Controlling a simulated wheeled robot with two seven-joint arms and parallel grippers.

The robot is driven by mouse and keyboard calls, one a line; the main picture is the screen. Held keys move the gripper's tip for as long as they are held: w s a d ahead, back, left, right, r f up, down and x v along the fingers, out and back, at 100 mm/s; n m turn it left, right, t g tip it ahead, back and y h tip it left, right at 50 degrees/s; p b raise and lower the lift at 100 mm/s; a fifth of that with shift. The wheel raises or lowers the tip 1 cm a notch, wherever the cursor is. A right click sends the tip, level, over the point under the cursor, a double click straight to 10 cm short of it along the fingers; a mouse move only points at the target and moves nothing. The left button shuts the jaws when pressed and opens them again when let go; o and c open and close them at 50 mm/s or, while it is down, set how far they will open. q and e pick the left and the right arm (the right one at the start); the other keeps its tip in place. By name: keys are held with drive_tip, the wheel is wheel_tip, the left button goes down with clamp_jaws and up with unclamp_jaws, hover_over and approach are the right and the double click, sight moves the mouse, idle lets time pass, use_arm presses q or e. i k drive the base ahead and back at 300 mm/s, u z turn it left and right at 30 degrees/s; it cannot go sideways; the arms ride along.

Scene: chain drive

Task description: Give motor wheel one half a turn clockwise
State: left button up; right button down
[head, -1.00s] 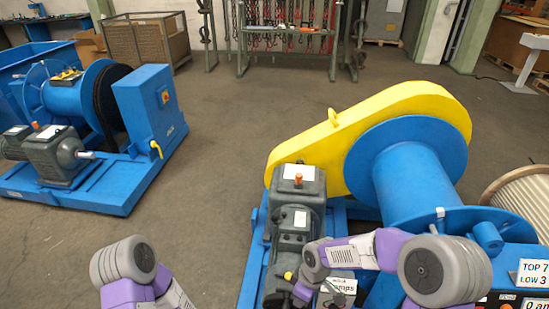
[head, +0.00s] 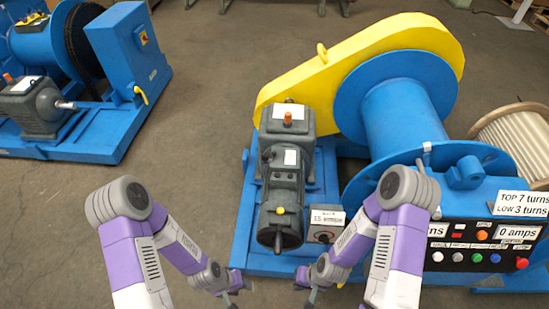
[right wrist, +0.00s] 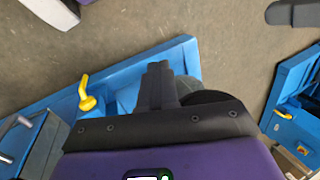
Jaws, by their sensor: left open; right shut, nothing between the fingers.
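A grey motor (head: 285,175) stands upright-ended on the blue frame of the near winch. A dark round wheel (head: 280,240) sits at its front end, with a small yellow knob above it. Which wheel is numbered one cannot be read. My left gripper (head: 235,293) is open and empty, low in front of the motor and left of the wheel. My right gripper (head: 311,297) is shut and empty, low and right of the wheel; both are apart from it. In the right wrist view its dark fingers (right wrist: 157,85) are together, with a dark rounded shape partly hidden behind them.
The blue drum (head: 400,115) and yellow chain cover (head: 355,55) rise behind the motor. A control panel (head: 480,245) with several coloured buttons is at the right. A second blue winch (head: 95,125) stands at the left. Bare floor (head: 195,150) lies between the two winches.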

sight(279, 238)
drive_tip(key=z, duration=1.2)
drive_tip(key=k, duration=1.15)
drive_tip(key=u, duration=1.3)
drive_tip(key=i, duration=0.5)
drive_tip(key=u, duration=0.1)
